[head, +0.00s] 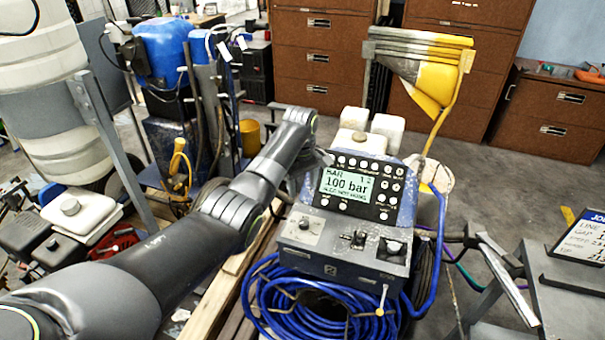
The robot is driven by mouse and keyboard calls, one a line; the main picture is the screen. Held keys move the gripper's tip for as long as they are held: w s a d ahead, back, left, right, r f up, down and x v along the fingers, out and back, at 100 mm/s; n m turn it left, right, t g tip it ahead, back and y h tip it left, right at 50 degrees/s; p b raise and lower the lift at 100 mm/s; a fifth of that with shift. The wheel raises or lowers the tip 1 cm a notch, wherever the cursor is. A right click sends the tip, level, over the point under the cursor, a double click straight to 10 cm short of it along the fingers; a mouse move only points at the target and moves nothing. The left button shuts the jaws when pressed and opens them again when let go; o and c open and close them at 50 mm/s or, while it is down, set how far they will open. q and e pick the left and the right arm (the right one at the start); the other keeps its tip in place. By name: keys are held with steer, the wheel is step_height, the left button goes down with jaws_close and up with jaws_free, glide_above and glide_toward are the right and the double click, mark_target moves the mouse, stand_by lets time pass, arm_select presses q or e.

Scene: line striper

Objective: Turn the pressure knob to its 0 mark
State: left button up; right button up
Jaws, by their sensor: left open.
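The line striper's control box (340,255) stands in the middle of the head view. Its lit display (346,186) reads "100 bar". On the sloped front panel, a small round knob (305,224) sits on a pale plate at the left, with more dark controls (358,240) to its right. I cannot tell from the labels which is the pressure knob, nor read its mark. My left gripper (322,158) is open at the upper left corner of the display housing, above and apart from the front panel knobs. My arm hides part of its jaws. My right gripper is not in view.
A coiled blue hose (300,300) hangs below the control box. A yellow and grey flag-like part (430,70) rises behind it on the right. A grey stand with a sign (583,235) is at the right. Wooden planks (215,300) lie under my left arm.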

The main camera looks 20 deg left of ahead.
arm_select(q)
steer(key=shift+r, duration=1.45)
